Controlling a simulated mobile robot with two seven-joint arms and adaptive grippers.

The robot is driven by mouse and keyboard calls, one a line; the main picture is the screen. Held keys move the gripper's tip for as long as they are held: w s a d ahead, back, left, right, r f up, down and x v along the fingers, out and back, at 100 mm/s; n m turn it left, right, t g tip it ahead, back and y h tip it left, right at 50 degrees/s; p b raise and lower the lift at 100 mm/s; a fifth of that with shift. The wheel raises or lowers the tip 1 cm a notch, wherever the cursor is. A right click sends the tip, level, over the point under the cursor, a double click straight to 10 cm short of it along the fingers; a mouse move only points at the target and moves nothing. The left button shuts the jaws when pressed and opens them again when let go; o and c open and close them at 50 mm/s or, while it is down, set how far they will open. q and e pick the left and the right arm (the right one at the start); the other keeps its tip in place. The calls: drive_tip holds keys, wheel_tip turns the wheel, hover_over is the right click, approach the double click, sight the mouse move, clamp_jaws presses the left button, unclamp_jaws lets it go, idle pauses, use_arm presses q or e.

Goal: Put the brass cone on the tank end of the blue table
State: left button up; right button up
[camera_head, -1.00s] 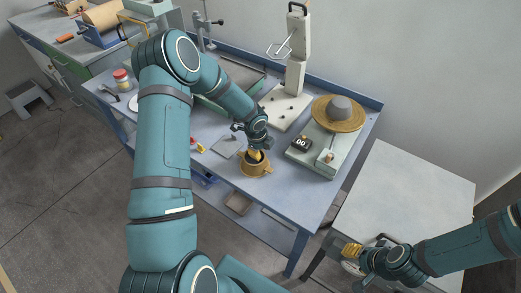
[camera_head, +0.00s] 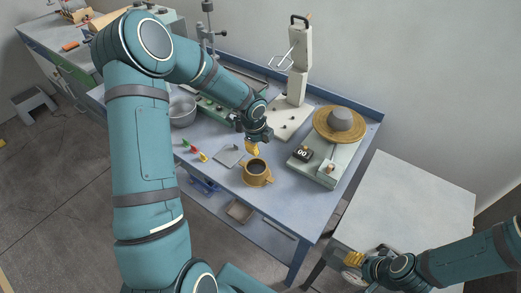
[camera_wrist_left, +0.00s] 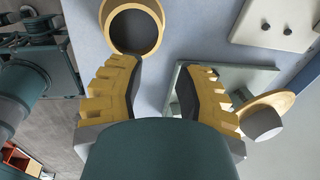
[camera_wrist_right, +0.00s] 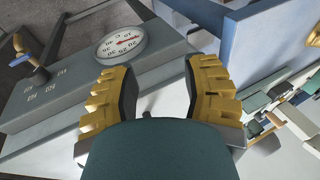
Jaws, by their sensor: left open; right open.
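The brass cone (camera_head: 257,180) stands upright on the blue table (camera_head: 275,208), near its front edge, with its dark opening facing up. It also shows at the top left of the left wrist view (camera_wrist_left: 157,24). My left gripper (camera_head: 252,148) is open and empty, above and just behind the cone and apart from it. Its fingers (camera_wrist_left: 158,88) are spread in the left wrist view. My right gripper (camera_head: 352,258) is open and empty, low over the pale side table. Its fingers (camera_wrist_right: 160,90) are spread in the right wrist view. I cannot identify the tank for certain.
A pale device (camera_head: 318,176) with a counter carries a brass disc (camera_head: 322,130) and grey lump right of the cone. A grey plate (camera_head: 228,157) and small coloured items (camera_head: 194,151) lie left. A metal pot (camera_head: 181,112) stands farther left. A dial gauge (camera_wrist_right: 122,43) sits near my right gripper.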

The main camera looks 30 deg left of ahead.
use_arm(q)
drive_tip(key=s+d+f+n+h, duration=0.1)
drive_tip(key=s+d+f+n, duration=0.1)
drive_tip(key=d, duration=0.3)
drive_tip(key=s+d+f+n+h, duration=0.1)
drive_tip(key=s+d+f+n, duration=0.1)
drive_tip(key=d, duration=0.4)
drive_tip(key=s+d+f+n+h, duration=0.2)
drive_tip(key=s+d+n, duration=0.1)
drive_tip(key=d+n, duration=0.2)
drive_tip(key=shift+s+d, duration=0.15)
drive_tip(key=shift+s, duration=0.25)
drive_tip(key=s+d+n, duration=0.1)
drive_tip(key=n, duration=0.1)
drive_tip(key=s+d+f+n, duration=0.1)
drive_tip(key=s+d+n, duration=0.1)
drive_tip(key=s+d+f+n, duration=0.1)
drive_tip(key=s+n, duration=0.1)
drive_tip(key=shift+s+d+f, duration=0.1)
drive_tip(key=shift+d+f, duration=0.05)
drive_tip(key=shift+d, duration=0.05)
drive_tip(key=s+n, duration=0.1)
drive_tip(key=n, duration=0.1)
drive_tip(key=s+f+n, duration=0.1)
drive_tip(key=s+n, duration=0.2)
drive_tip(key=shift+s+d+f+n, duration=0.2)
drive_tip(key=shift+d+f+n, duration=0.1)
drive_tip(key=shift+d+n, duration=0.1)
